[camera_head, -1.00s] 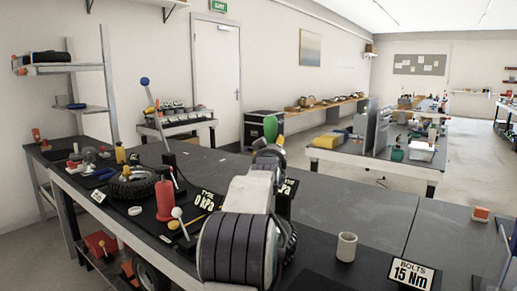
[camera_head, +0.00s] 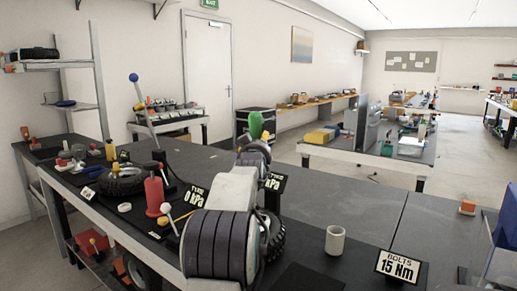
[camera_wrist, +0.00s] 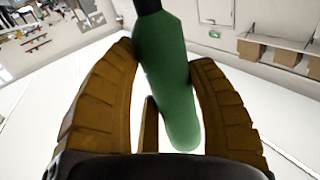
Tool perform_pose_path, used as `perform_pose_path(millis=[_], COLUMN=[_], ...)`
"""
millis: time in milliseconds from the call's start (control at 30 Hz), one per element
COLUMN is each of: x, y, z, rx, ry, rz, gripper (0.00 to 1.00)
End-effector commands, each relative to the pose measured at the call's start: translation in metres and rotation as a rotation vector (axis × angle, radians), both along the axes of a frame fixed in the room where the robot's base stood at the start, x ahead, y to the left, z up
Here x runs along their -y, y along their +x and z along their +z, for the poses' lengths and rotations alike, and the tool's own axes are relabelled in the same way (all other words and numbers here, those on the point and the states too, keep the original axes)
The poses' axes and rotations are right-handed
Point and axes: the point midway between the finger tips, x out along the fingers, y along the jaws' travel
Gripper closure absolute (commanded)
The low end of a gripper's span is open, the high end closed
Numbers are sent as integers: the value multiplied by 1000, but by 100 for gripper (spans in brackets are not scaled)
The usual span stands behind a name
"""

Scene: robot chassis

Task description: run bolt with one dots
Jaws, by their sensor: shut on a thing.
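My gripper (camera_head: 256,150) is shut on a green-handled tool (camera_head: 255,125), which stands up above it in the head view. In the wrist view the green handle (camera_wrist: 165,70) lies between the two brown ridged fingers (camera_wrist: 163,55), with a black part at the top edge; its working end is out of view. A sign reading "BOLTS 15 Nm" (camera_head: 398,266) stands on the dark bench (camera_head: 335,205) at the lower right. No bolt or dot marking can be made out; my arm hides part of the bench.
A beige cup (camera_head: 335,241) stands left of the sign. An orange block (camera_head: 467,207) and a blue item (camera_head: 503,225) are at the right. Tyres, a red bottle (camera_head: 154,195) and "kPa" signs crowd the left bench.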

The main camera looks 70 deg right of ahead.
Motion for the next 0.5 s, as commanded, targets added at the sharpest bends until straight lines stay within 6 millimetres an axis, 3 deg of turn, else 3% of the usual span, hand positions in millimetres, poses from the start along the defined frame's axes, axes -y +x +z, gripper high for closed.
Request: perform_pose_path(millis=[500], x=[-1], y=[0], z=[-28], rx=[2], ry=[-9], rz=[0], gripper=[84])
